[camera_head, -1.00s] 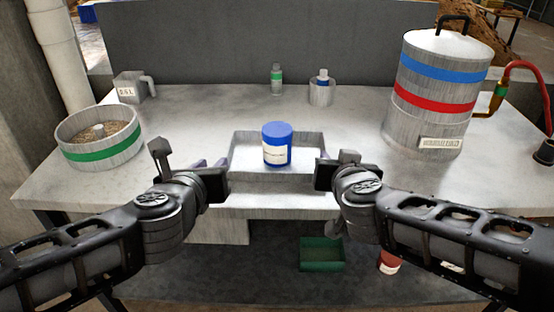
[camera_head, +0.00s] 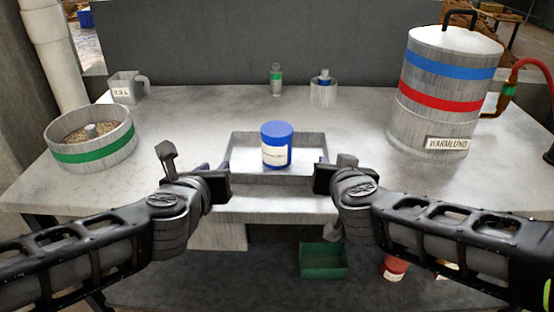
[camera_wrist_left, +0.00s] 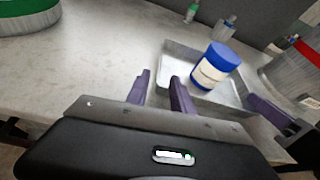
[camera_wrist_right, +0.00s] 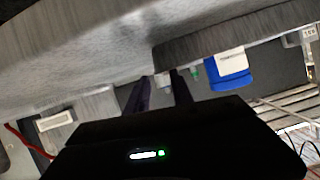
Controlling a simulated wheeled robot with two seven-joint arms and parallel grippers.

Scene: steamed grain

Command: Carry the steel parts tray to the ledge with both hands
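The steel parts tray (camera_head: 278,179) sits at the front middle of the grey worktop, with a blue-lidded jar (camera_head: 277,146) in it. The tray also shows in the left wrist view (camera_wrist_left: 182,62). My left gripper (camera_head: 208,166) is at the tray's left end; its two purple fingers (camera_wrist_left: 160,82) stand apart, close to the tray's side wall. My right gripper (camera_head: 324,160) is at the tray's right end; its fingers (camera_wrist_right: 160,82) stand apart near the tray wall (camera_wrist_right: 215,38). Whether either finger pair touches the wall is unclear.
A large steel drum (camera_head: 445,90) with blue and red bands stands right. A grain bowl (camera_head: 92,150) with a green band and a measuring cup (camera_head: 127,88) stand left. Small bottles stand behind. A green bin (camera_head: 323,262) is below the worktop. Free worktop lies behind the tray.

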